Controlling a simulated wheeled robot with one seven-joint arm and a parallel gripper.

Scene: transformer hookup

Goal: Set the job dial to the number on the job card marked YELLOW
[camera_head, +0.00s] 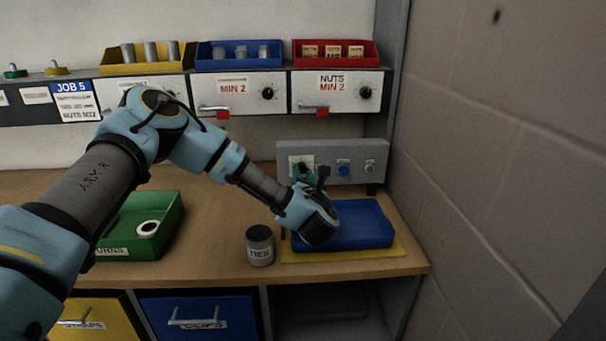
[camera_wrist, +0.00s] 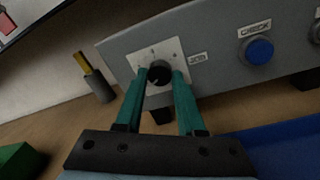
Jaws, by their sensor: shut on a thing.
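The job dial (camera_wrist: 159,73) is a black round knob on a white square plate with tick marks, beside a "JOB" label, on a grey control panel (camera_head: 325,155). My gripper (camera_wrist: 160,79) has its two teal fingers closed on the knob's sides. In the head view my gripper (camera_head: 303,171) is at the panel's left end and hides most of the dial. Which number the dial points to is not readable.
The panel has a blue CHECK button (camera_wrist: 259,50). A blue tray (camera_head: 365,226) on a yellow mat (camera_head: 385,251) lies below my wrist. A grey TIES can (camera_head: 259,246) and a green bin (camera_head: 165,213) stand left. A brick wall (camera_head: 500,150) bounds the right.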

